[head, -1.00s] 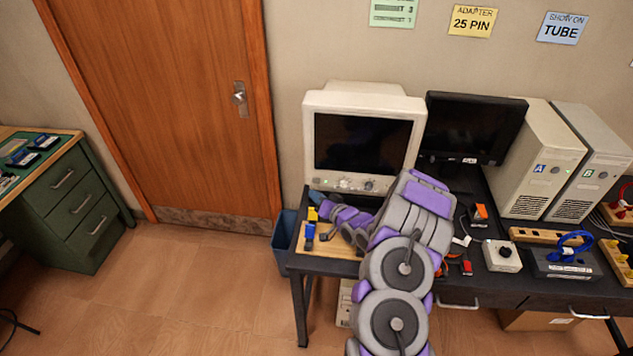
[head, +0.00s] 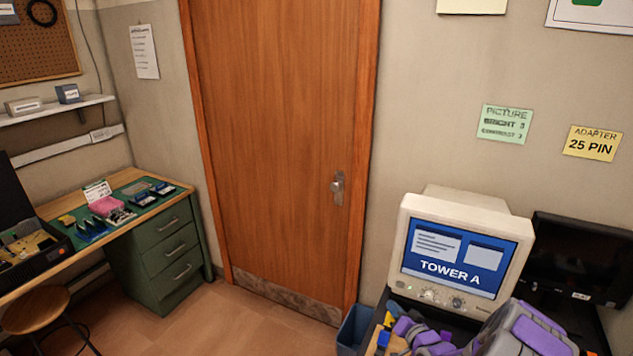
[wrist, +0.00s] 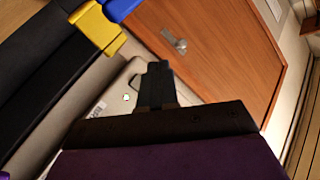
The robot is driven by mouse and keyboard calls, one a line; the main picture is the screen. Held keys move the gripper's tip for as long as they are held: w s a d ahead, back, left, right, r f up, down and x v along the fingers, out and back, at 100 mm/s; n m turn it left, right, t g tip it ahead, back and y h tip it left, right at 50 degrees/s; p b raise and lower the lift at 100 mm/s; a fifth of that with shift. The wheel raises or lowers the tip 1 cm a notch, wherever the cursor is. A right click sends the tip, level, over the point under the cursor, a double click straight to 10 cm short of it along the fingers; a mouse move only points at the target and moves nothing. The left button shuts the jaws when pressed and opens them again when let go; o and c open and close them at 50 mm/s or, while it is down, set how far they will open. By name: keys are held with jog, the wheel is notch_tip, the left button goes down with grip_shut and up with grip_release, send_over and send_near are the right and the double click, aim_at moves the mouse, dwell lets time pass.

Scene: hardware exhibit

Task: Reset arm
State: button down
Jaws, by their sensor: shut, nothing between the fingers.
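My gripper (wrist: 156,78) shows in the wrist view as dark fingers, shut with nothing between them. In the head view my grey and purple arm is at the lower right, in front of the beige monitor (head: 455,250). The arm's end is low beside the monitor, and its fingertips are hard to make out there. The monitor's screen is lit blue and reads "TOWER A". A yellow connector (wrist: 95,30) and a blue part (wrist: 120,8) are near my gripper at the top left of the wrist view.
A wooden door (head: 280,140) with a metal handle is in the middle. A green drawer desk (head: 160,255) and a stool (head: 35,310) stand at left. A blue bin (head: 353,328) is by the table. A dark monitor (head: 585,262) is at right. Floor between is clear.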

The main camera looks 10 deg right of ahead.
jog(key=s+a+r+n+g+h, duration=0.35)
jog(key=s+a+r+g, duration=0.5)
jog(key=r, duration=0.35)
jog(key=s+a+r+g, duration=0.3)
jog(key=s, duration=0.9)
jog(key=s+a+r+n+g, duration=0.1)
jog(key=s+a+r+g, duration=0.2)
jog(key=s, duration=1)
jog(key=s+a+r+g, duration=0.3)
jog(key=s+r, duration=0.2)
jog(key=s, duration=0.8)
jog(key=shift+s+a, duration=0.25)
jog(key=shift+a, duration=0.15)
jog(key=shift+r+n+y, duration=0.1)
jog(key=shift+n+y, duration=0.15)
